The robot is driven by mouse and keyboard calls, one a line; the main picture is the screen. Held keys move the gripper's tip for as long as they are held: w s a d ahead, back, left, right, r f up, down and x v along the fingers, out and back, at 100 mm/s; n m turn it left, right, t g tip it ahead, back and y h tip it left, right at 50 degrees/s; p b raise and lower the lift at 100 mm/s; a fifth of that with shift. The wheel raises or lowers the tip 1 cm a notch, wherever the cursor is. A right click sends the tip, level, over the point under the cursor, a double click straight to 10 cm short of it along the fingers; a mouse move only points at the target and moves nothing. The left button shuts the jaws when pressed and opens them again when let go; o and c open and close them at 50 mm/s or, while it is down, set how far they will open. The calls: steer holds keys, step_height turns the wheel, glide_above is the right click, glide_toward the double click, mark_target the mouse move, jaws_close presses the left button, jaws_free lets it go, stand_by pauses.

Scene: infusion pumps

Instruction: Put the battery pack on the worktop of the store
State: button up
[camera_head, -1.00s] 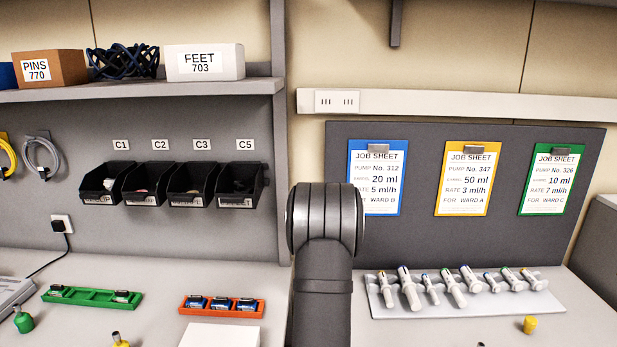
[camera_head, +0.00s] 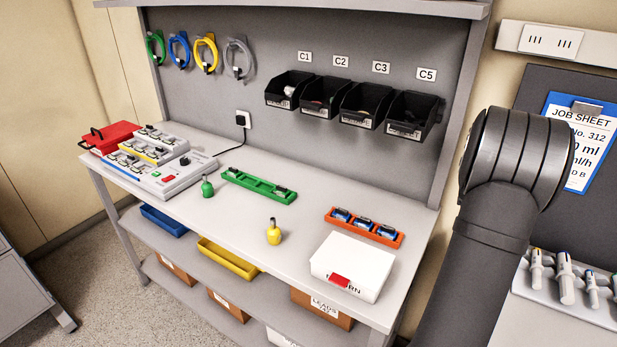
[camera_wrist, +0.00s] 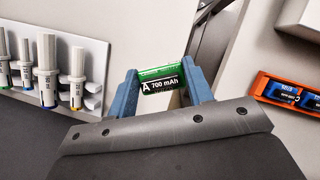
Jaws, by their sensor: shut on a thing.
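The battery pack (camera_wrist: 158,82) is green with a black and white label reading "A 700 mAh". In the wrist view it sits between the two blue fingers of my gripper (camera_wrist: 161,77), which is shut on it. The pack is held up, apart from any surface. The store's worktop (camera_head: 308,206) is the pale grey bench top in the head view. My gripper itself is out of the head view; only a dark part of my arm shows at the right.
Bare worktop lies between the racks. Black bins (camera_head: 412,118) hang above.

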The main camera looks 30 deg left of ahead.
steer(key=s+a+r+n+t+h, duration=0.2)
steer(key=s+a+r+n+t, duration=0.2)
steer(key=a+r+n, duration=0.5)
steer(key=n+t+y, duration=0.4)
steer(key=n+t, duration=0.1)
steer(key=n, duration=1.6)
glide_above(241, 191)
steer(key=s, duration=0.1)
steer(key=f, duration=1.2)
steer(key=shift+d+f, duration=0.25)
steer(key=shift+f, duration=0.15)
steer(key=shift+s+a+f, duration=0.1)
steer(key=shift+s+a, duration=0.05)
steer(key=shift+a, duration=0.1)
steer(key=shift+a+f, duration=0.1)
steer(key=shift+f, duration=2.4)
steer(key=shift+f, duration=0.1)
